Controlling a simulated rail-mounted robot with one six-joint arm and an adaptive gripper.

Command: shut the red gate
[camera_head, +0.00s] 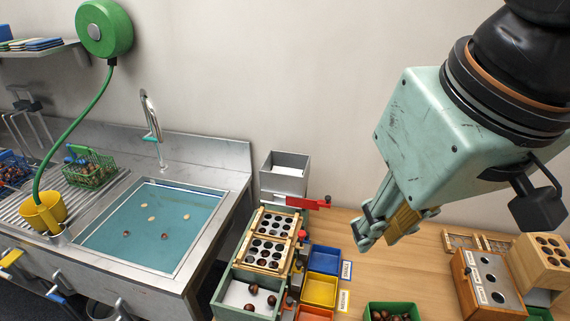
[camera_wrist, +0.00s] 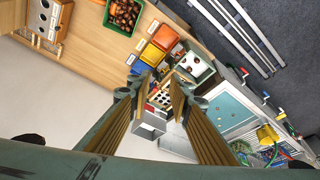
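The red gate (camera_head: 307,202) is a flat red piece at the base of the grey hopper (camera_head: 285,174), at the back of the chestnut sorting stand. It sticks out to the right of the hopper, with a small dark-red end at its tip. My gripper (camera_head: 378,225) is in the air to the right of the gate, clear of it and pointing down and left. In the wrist view its two fingers (camera_wrist: 157,103) are spread apart with nothing between them. The grey hopper (camera_wrist: 148,130) shows between the fingers there; the gate is too small to make out surely.
Below the hopper are a wooden rack with holes (camera_head: 268,251) and a red knob (camera_head: 303,234). Blue (camera_head: 324,261), yellow (camera_head: 319,291) and orange bins stand right of it. A green crate of chestnuts (camera_head: 393,308) is in front. The sink (camera_head: 150,226) is left. Bare table lies beneath my gripper.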

